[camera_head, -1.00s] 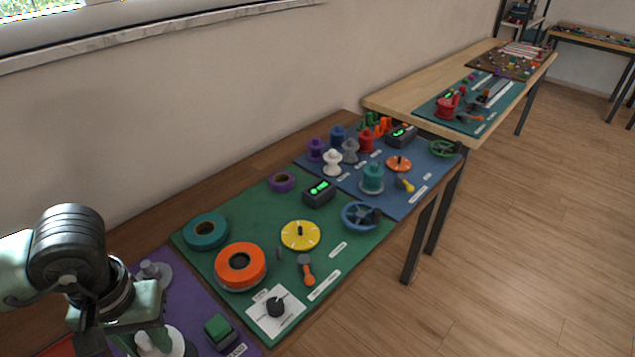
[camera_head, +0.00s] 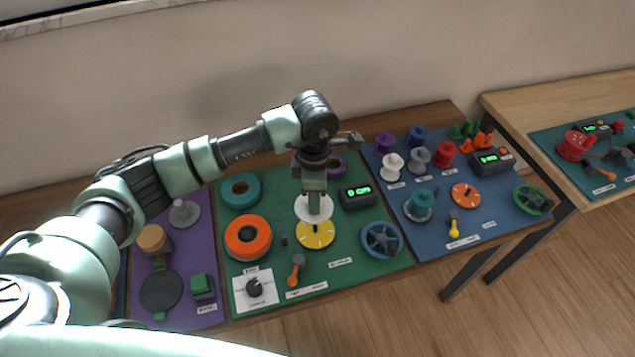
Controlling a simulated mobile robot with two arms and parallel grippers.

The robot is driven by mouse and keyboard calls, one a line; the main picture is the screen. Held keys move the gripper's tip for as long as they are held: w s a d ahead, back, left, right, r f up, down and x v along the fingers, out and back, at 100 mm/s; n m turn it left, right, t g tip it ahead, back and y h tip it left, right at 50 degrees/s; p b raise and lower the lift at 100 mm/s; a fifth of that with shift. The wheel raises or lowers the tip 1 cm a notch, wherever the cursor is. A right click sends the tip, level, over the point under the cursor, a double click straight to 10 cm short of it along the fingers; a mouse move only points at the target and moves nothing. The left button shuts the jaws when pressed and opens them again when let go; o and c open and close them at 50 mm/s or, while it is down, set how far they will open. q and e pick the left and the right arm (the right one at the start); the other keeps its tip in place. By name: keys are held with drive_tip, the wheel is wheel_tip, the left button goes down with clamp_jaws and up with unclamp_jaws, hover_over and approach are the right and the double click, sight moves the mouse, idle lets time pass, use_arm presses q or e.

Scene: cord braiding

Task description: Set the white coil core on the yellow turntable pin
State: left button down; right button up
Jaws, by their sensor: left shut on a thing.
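My left gripper (camera_head: 314,207) points down over the green mat, shut on the white coil core (camera_head: 302,211). The core shows as a pale disc around the gripper's tip. It appears just above or behind the yellow turntable (camera_head: 316,237) and overlaps its far edge in the picture. Whether the core touches the turntable I cannot tell. The turntable's dark pin is partly hard to make out. My right gripper is not in view.
A teal ring (camera_head: 240,179) and an orange ring (camera_head: 231,246) lie left of the turntable. A dark box with a green display (camera_head: 357,203) and a blue handwheel (camera_head: 381,231) stand to the right. An orange-tipped lever (camera_head: 296,278) is in front.

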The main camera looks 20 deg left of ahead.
sight(315, 229)
use_arm(q)
drive_tip(key=n+p, duration=0.1)
drive_tip(key=n, duration=0.1)
drive_tip(key=f+n+p, duration=0.1)
drive_tip(key=n, duration=0.1)
drive_tip(key=shift+w+n, duration=0.15)
drive_tip(key=shift+n, duration=0.25)
drive_tip(key=shift+f+n, duration=0.3)
drive_tip(key=shift+n, duration=0.4)
wheel_tip(315, 229, down, 2)
drive_tip(key=shift+w+f+n, duration=0.1)
drive_tip(key=shift+n, duration=0.4)
drive_tip(key=shift+f+b, duration=1.4)
drive_tip(key=shift+f, duration=0.4)
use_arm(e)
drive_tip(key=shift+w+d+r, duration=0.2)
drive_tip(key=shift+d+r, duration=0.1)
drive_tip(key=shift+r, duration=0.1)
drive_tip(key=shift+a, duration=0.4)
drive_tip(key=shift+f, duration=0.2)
